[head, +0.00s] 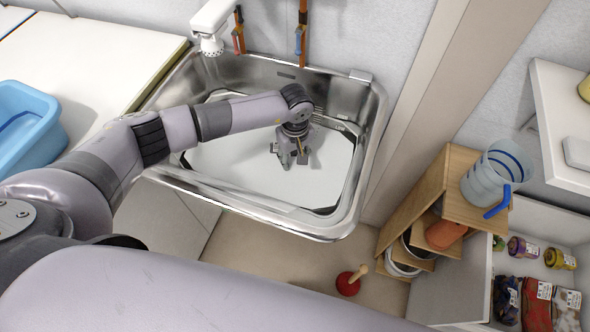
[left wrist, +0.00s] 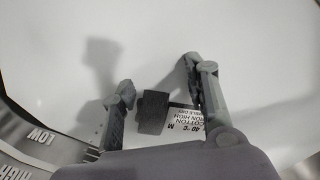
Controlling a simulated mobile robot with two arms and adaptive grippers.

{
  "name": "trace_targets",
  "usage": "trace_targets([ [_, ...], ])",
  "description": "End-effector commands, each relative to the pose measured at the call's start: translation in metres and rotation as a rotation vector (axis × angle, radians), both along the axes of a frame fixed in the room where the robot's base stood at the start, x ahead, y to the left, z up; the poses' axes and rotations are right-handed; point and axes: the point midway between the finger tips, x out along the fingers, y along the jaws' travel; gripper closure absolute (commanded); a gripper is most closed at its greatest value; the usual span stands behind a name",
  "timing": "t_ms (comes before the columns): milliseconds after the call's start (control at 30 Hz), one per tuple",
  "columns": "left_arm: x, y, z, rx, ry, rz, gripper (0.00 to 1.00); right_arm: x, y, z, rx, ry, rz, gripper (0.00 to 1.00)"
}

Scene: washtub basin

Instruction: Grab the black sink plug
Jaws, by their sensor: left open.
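My left gripper (head: 292,162) points down inside the metal sink basin (head: 362,105), close to its white bottom (head: 235,165). In the left wrist view my left gripper (left wrist: 158,82) is open, its two fingers apart with a gap between them. A small dark, blocky piece (left wrist: 152,112) shows between the fingers, nearer the left one; it may be the black sink plug, but I cannot tell for sure. A white label with printed text (left wrist: 188,123) shows beside it, partly hidden by the right finger. I cannot tell whether a finger touches the dark piece. My right gripper is not in view.
A white faucet (head: 212,25) overhangs the sink's back left. A blue tub (head: 25,125) sits on the left counter. A wooden shelf (head: 455,190) with a clear jug (head: 490,178) stands at right. A red plunger (head: 348,283) stands on the floor.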

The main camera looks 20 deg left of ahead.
Motion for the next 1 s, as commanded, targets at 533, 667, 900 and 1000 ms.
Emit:
trace_targets([
  [533,0.0002,0.0001,-0.0003,0.000,0.000,0.000,0.81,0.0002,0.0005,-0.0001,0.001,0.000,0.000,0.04],
  [667,0.0003,0.0001,-0.0003,0.000,0.000,0.000,0.90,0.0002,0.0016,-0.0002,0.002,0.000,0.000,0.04],
  [900,0.0003,0.0001,-0.0003,0.000,0.000,0.001,1.00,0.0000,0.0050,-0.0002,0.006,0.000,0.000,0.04],
  [1000,0.0004,0.0001,-0.0002,-0.001,-0.001,0.001,1.00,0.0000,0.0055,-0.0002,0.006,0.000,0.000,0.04],
])
